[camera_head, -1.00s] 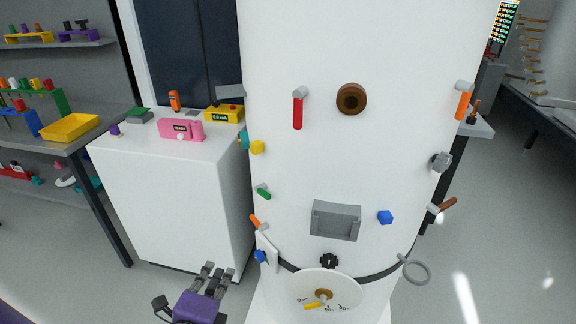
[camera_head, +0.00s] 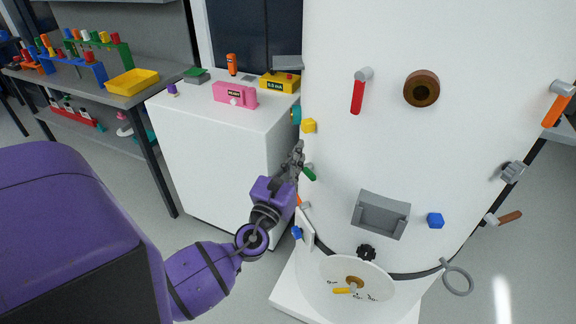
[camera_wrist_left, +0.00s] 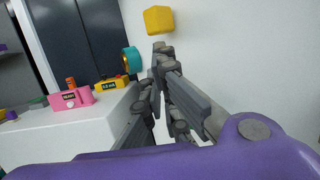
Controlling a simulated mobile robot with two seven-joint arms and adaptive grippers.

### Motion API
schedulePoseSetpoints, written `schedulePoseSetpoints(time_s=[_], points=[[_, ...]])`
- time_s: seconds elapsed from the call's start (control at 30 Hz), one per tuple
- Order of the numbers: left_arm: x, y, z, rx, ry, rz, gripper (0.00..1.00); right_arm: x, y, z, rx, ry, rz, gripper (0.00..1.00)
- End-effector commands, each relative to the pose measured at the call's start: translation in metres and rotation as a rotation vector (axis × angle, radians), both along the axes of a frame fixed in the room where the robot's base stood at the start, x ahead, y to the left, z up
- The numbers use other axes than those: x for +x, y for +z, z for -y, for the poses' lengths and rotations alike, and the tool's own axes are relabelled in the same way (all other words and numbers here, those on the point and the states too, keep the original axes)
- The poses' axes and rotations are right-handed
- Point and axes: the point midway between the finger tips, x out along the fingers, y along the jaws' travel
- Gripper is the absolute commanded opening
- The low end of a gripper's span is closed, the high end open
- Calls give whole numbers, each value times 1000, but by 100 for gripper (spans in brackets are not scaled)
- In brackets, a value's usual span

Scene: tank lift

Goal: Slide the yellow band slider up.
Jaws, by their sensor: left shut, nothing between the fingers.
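A yellow block-shaped knob (camera_head: 309,126), which looks like the band slider, sits on the left side of the white tank (camera_head: 440,160). It also shows at the top of the left wrist view (camera_wrist_left: 159,19). My left gripper (camera_head: 298,148) is shut and empty, its fingers pointing up just below and a little left of the yellow knob. In the left wrist view the fingertips (camera_wrist_left: 161,50) are under the knob, with a small gap showing. Any track behind the knob cannot be made out. My right gripper is not in view.
A teal round part (camera_wrist_left: 132,60) is left of the knob. A green lever (camera_head: 309,173) and an orange lever (camera_head: 299,199) lie close to my left gripper on the tank. A white cabinet (camera_head: 225,160) with a pink box (camera_head: 234,95) stands to the left.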

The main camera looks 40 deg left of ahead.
Motion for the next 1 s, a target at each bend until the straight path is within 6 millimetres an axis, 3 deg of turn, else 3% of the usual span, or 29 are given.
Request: schedulePoseSetpoints(time_s=[0.23, 0.57, 0.83, 1.0], points=[[21, 5, -5, -1, -1, -1, 0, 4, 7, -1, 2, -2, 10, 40], [22, 4, -5, -2, -1, -3, 0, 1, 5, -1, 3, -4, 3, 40], [22, 33, -5, -2, -1, 7, 0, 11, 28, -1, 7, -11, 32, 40], [22, 29, -5, -1, 0, -1, 0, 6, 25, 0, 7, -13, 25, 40]])
